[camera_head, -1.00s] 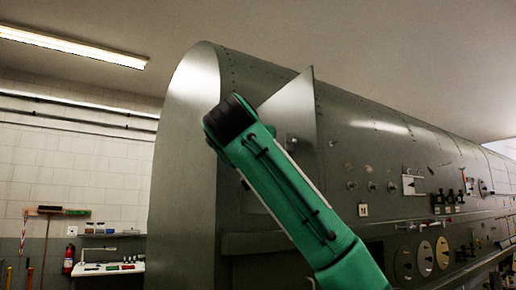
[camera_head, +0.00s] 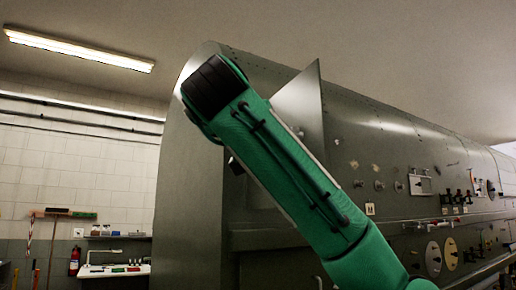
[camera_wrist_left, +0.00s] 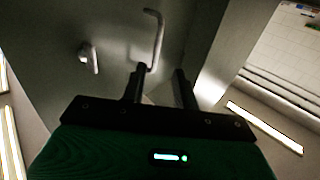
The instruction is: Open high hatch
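The high hatch (camera_head: 303,105) is a flat grey panel standing out from the upper side of the grey fuselage in the head view, so it is at least partly open. In the left wrist view a grey panel (camera_wrist_left: 110,22) bears a bent rod handle (camera_wrist_left: 157,38) and a small latch-like fitting (camera_wrist_left: 90,57). My left gripper (camera_wrist_left: 160,86) has its two dark fingers apart with nothing visible between them. The rod's lower end lies just beyond the left finger; I cannot tell whether they touch. A green arm of mine hides part of the hatch in the head view. My right gripper is not in view.
The fuselage (camera_head: 400,130) runs to the right with knobs, gauges and a ledge. A white-tiled wall (camera_head: 80,175), a bench (camera_head: 115,270) and a fire extinguisher (camera_head: 74,262) are at the far left. A ceiling lamp (camera_head: 80,48) hangs above.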

